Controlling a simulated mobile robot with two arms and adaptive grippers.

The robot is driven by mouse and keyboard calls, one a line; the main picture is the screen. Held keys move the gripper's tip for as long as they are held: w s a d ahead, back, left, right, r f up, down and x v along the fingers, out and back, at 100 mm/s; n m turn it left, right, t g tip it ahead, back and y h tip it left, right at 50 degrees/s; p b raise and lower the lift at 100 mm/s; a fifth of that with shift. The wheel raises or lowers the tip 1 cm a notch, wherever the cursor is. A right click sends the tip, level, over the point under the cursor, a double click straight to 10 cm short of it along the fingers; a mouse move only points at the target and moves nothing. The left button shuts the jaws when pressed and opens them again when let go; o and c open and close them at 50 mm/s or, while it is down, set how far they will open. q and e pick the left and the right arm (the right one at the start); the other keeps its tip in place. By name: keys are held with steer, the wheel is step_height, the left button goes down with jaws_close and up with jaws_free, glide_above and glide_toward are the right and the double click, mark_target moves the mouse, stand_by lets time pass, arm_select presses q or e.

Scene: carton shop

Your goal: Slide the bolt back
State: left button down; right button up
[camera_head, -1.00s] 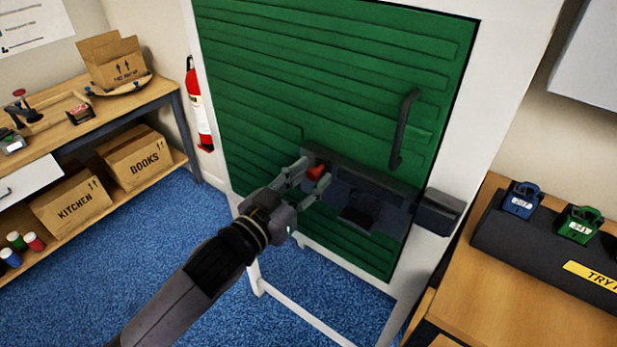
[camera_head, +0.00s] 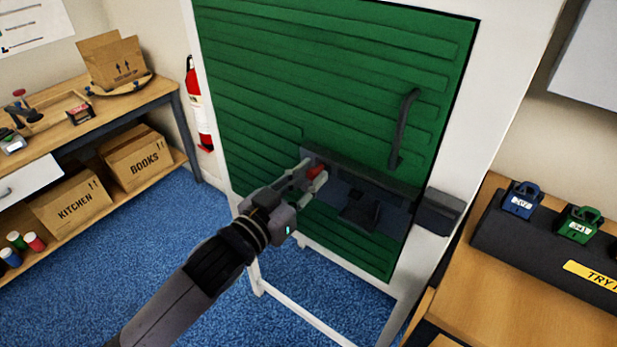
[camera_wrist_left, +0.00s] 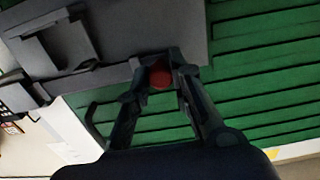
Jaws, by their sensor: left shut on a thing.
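A dark bolt assembly (camera_head: 385,188) is mounted across the lower part of the green panelled door (camera_head: 340,70). Its red knob (camera_head: 315,172) is at the left end of the bolt plate. My left gripper (camera_head: 314,178) is shut on the red knob. In the left wrist view the knob (camera_wrist_left: 160,76) shows between the two fingertips (camera_wrist_left: 160,72), with the dark plate (camera_wrist_left: 140,30) behind and to the left. A dark keeper block (camera_head: 438,211) sits on the white frame to the right of the plate. My right gripper is not in view.
A dark vertical handle (camera_head: 404,130) stands out from the door above the bolt. A wooden bench with a dark padlock stand (camera_head: 500,235) is at the right. A fire extinguisher (camera_head: 199,110) and a shelf unit (camera_head: 135,108) are at the left. Blue carpet (camera_head: 150,250) lies clear between.

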arm_select(q)
steer(key=w+a, duration=0.1)
steer(key=a, duration=0.1)
steer(key=w+a, duration=0.1)
steer(key=shift+w+a+p, duration=0.3)
steer(key=shift+a+p, duration=0.05)
steer(key=shift+p, duration=0.05)
steer(key=shift+d, duration=0.1)
steer(key=c, duration=1.4)
jaws_free()
steer(key=v, duration=1.2)
